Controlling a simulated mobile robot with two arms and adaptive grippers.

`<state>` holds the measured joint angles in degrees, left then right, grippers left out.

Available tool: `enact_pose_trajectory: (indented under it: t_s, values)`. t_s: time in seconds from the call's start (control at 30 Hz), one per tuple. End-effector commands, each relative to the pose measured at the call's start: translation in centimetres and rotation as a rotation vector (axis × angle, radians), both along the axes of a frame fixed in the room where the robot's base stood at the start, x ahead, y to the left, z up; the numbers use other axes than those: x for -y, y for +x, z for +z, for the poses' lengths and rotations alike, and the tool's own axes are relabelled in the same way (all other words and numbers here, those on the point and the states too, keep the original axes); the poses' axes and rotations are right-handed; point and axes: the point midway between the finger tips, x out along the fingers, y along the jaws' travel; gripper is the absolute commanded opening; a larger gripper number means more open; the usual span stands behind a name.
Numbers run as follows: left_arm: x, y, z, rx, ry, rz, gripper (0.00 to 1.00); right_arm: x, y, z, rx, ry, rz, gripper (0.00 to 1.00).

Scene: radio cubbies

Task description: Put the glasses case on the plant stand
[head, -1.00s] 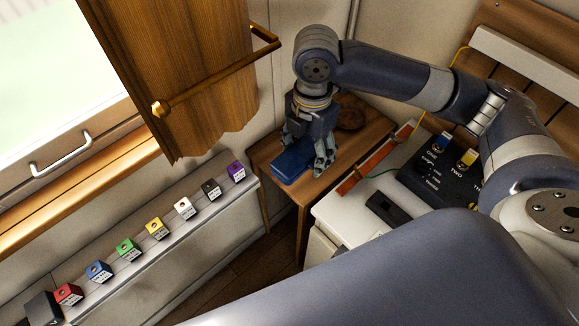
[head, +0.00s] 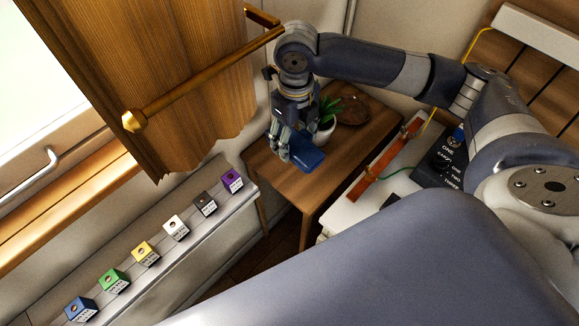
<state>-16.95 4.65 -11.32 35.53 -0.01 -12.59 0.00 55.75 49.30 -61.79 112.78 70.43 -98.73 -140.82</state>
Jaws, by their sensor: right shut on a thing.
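The blue glasses case (head: 308,156) is in the fingers of my right gripper (head: 288,152), which is shut on it. The gripper points down and covers the case's left end. The case is over the left part of the wooden plant stand (head: 318,190); I cannot tell whether it touches the top. My left gripper is not in view.
A potted plant (head: 326,122) and a brown round thing (head: 353,110) are at the back of the stand. A white counter with a black labelled box (head: 440,165) is at right. Coloured cubes line a ledge at left, below a wooden curtain (head: 165,75).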

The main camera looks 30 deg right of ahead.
Motion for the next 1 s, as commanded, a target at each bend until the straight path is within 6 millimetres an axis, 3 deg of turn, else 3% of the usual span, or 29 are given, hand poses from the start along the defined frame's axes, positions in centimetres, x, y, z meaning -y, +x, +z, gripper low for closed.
enact_pose_trajectory:
  t_s: [0.17, 0.77, 1.0]
  values:
    - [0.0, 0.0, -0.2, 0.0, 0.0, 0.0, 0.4, 0.1, 0.0, -1.4, -0.005, -0.001, 0.036, 0.27]
    - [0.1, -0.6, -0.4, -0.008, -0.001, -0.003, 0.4, 0.0, -0.1, -9.8, -0.003, -0.001, 0.035, 0.27]
    - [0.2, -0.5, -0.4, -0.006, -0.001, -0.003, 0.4, 0.0, 0.0, -10.2, 0.001, -0.001, 0.036, 0.27]
